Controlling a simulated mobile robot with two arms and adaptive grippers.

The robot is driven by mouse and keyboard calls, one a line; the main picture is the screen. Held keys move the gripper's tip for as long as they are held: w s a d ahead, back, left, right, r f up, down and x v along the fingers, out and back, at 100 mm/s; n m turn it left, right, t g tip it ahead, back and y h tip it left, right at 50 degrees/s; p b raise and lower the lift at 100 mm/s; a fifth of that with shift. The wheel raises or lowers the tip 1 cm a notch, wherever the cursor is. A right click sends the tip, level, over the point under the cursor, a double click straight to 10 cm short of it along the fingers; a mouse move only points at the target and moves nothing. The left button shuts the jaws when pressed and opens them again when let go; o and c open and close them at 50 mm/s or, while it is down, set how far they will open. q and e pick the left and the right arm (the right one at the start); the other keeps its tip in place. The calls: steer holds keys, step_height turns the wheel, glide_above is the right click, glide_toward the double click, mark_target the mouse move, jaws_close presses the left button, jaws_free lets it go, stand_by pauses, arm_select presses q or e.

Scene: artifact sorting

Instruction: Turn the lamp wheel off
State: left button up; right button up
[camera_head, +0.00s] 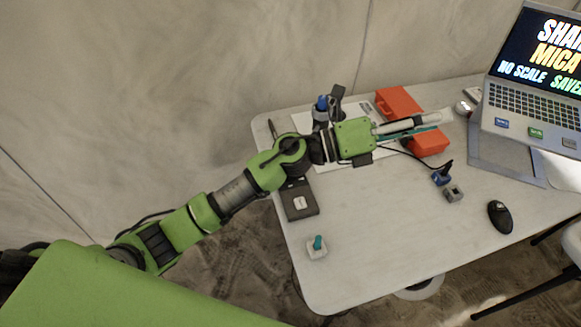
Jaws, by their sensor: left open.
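My left arm reaches in from the left over the white table. Its gripper (436,122) is open and points right, above the orange case. The fingers are seen nearly edge-on, and I see nothing held between them. A lamp wheel cannot be made out with certainty. A small white block with a teal lever (317,246) stands near the table's front left edge, well apart from the gripper. A small blue device (441,174) and a grey block (453,193) lie below and right of the gripper. My right gripper is out of view.
The orange case (399,104) is partly hidden by my gripper. A laptop (530,100) stands at the right, with a black mouse (500,216) in front. A dark flat box (299,199) lies at the table's left. The front middle of the table (390,240) is clear.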

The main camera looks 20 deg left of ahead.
arm_select(q)
step_height(320, 180, down, 7)
steer(key=s+d+m+g+y, duration=0.2)
steer(key=s+m+g+y, duration=0.1)
steer(key=m+g, duration=0.5)
steer(key=w+a+f+m+y, duration=0.2)
steer(key=a+f+m+y, duration=0.35)
steer(key=a+f, duration=0.2)
steer(key=w+a+y, duration=0.3)
steer(key=a+y, duration=0.2)
steer(key=a, duration=0.6)
steer(key=w+a+y, duration=0.2)
steer(key=a+y, duration=0.4)
steer(key=a, duration=0.5)
steer(key=shift+h, duration=0.25)
step_height(320, 180, down, 14)
steer(key=p, duration=0.2)
steer(key=shift+w+d+f+p, duration=0.1)
steer(key=shift+f+p, duration=0.1)
steer(key=shift+p, duration=0.1)
steer(key=shift+c, duration=0.4)
steer(key=c, duration=1)
